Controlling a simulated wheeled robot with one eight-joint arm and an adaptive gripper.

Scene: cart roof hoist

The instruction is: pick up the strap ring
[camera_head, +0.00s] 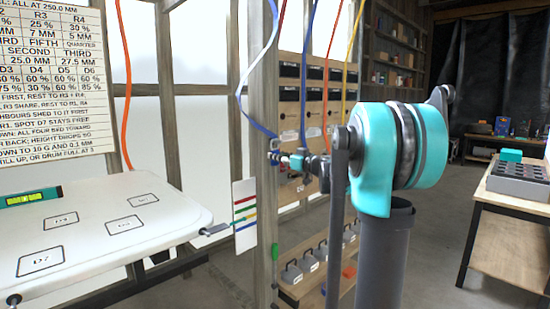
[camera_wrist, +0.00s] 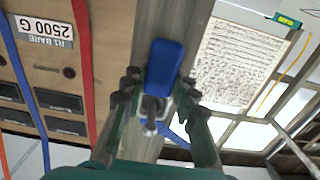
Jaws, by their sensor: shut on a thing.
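A blue strap (camera_head: 241,100) hangs from above and curves down to my gripper (camera_head: 277,153) beside the wooden post. A small metal strap ring (camera_wrist: 151,108) sits at the strap's end, between the fingers. The fingers are shut on it, and partly hide it. In the head view the ring is too small to make out clearly.
A wooden post (camera_head: 264,200) stands close behind the gripper. A white board (camera_head: 90,215) with marked spots and a green level (camera_head: 34,197) lies to the left. Red, yellow and orange straps hang nearby. Shelves with weights (camera_head: 303,264) stand behind; a bench (camera_head: 520,185) is at right.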

